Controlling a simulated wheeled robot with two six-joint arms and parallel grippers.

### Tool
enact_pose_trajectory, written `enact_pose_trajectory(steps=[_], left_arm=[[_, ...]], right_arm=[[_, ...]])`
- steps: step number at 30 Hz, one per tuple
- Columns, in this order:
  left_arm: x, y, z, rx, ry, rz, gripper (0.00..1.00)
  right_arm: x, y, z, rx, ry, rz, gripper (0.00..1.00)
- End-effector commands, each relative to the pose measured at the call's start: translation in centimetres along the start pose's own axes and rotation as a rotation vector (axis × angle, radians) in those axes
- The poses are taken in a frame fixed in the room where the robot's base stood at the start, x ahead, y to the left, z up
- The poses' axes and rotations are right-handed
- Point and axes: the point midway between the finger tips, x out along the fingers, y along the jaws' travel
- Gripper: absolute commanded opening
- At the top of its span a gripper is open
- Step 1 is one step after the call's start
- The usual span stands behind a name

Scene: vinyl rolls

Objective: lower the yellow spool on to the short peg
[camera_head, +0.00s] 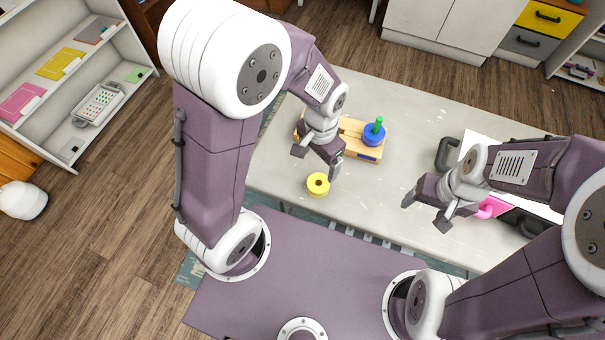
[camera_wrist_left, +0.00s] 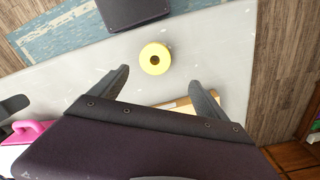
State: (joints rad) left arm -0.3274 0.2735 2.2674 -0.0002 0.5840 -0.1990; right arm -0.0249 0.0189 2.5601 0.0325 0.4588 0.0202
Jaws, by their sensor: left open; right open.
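The yellow spool (camera_head: 318,184) lies flat on the grey table, its centre hole facing up. It also shows in the left wrist view (camera_wrist_left: 155,58), beyond and between the open fingertips. My left gripper (camera_head: 315,163) is open and empty above the table, just behind the spool. A wooden peg base (camera_head: 362,150) stands further back; a blue spool (camera_head: 373,136) sits around its green peg (camera_head: 378,124). The left part of the base is hidden behind my left gripper, and I cannot see the short peg. My right gripper (camera_head: 424,213) is open and empty over the table's right part.
A pink object (camera_head: 490,208) and a dark-handled item with a white sheet (camera_head: 448,153) are at the table's right, near my right arm. The table (camera_head: 400,110) is clear between the peg base and my right gripper. A shelf (camera_head: 60,140) stands apart at the left.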

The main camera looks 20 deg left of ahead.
Motion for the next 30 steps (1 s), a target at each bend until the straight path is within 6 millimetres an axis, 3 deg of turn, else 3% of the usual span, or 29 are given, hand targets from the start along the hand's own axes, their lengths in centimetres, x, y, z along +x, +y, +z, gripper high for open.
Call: enact_pose_trajectory(steps=[1, 9, 15, 22, 30], left_arm=[[1.2, 0.5, 0.1, 0.015, -0.009, 0.002, 0.86], [1.9, 1.2, 0.1, 0.041, -0.017, 0.004, 0.86], [5.0, 1.2, 0.3, 0.040, -0.021, 0.004, 0.86], [6.1, 1.1, 0.3, 0.039, -0.018, 0.004, 0.86], [10.6, 0.7, 0.8, 0.040, -0.019, 0.004, 0.86]], right_arm=[[0.9, 0.0, 0.1, 0.000, 0.000, 0.000, 0.70], [1.4, 0.0, 0.1, 0.000, 0.000, 0.000, 0.70], [2.2, 0.1, 0.2, 0.000, 0.000, 0.000, 0.70], [2.5, 0.1, 0.2, 0.000, 0.000, 0.000, 0.70], [3.7, 0.1, 0.4, 0.000, 0.000, 0.000, 0.70]])
